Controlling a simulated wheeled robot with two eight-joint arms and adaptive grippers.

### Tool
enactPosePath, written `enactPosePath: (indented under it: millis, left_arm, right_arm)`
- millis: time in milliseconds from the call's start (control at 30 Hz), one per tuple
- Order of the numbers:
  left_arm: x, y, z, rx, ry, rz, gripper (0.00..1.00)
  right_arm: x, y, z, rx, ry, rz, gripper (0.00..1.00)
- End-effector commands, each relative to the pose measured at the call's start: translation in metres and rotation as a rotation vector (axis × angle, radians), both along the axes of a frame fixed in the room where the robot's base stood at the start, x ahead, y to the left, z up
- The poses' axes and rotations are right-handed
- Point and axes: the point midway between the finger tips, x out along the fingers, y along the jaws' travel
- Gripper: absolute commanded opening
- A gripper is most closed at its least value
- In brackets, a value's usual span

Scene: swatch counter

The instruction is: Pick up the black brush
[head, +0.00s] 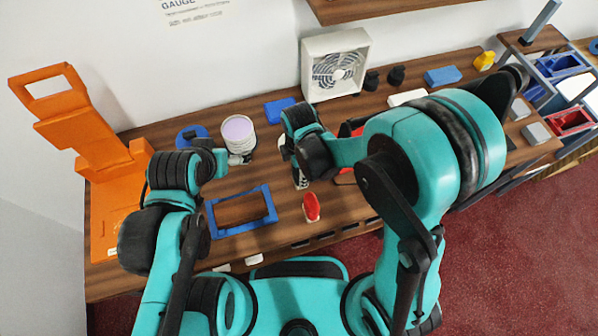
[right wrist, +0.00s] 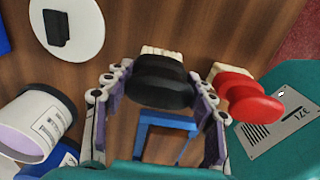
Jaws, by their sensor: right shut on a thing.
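The black brush (right wrist: 160,82) has a rounded black body and pale bristles. In the right wrist view it sits between the two fingers of my right gripper (right wrist: 158,88), which is shut on it. Whether the brush is lifted off the wood is hard to tell. In the head view my right gripper (head: 300,172) is over the middle of the counter, and the arm and hand mostly hide the brush. My left gripper (head: 236,157) is beside the white can; its fingers are too small to read.
A red brush (right wrist: 245,95) lies close to the right of the gripper; it also shows in the head view (head: 311,207). A blue frame (head: 240,210) and a white can (head: 238,136) are on the counter. An orange stand (head: 85,140) is at left, a white fan box (head: 335,66) at back.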

Motion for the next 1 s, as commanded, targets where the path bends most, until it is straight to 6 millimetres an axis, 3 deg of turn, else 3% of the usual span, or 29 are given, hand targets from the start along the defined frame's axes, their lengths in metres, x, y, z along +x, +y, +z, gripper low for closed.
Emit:
enactPosePath:
  millis: [167,367,700,1000]
  left_arm:
    - [0.0,0.0,0.004,0.0,0.0,0.0,0.87]
    - [0.0,0.0,0.016,0.0,0.0,0.0,0.87]
    - [0.0,0.0,0.033,0.0,0.0,0.0,0.87]
    - [0.0,0.0,0.045,0.0,0.0,0.0,0.87]
  right_arm:
    - [0.0,0.0,0.009,0.0,0.0,0.0,0.28]
    - [0.0,0.0,0.042,0.0,0.0,0.0,0.28]
    - [-0.038,-0.056,0.083,0.0,0.0,-0.003,0.28]
    - [-0.06,-0.09,0.106,0.0,0.0,-0.003,0.28]
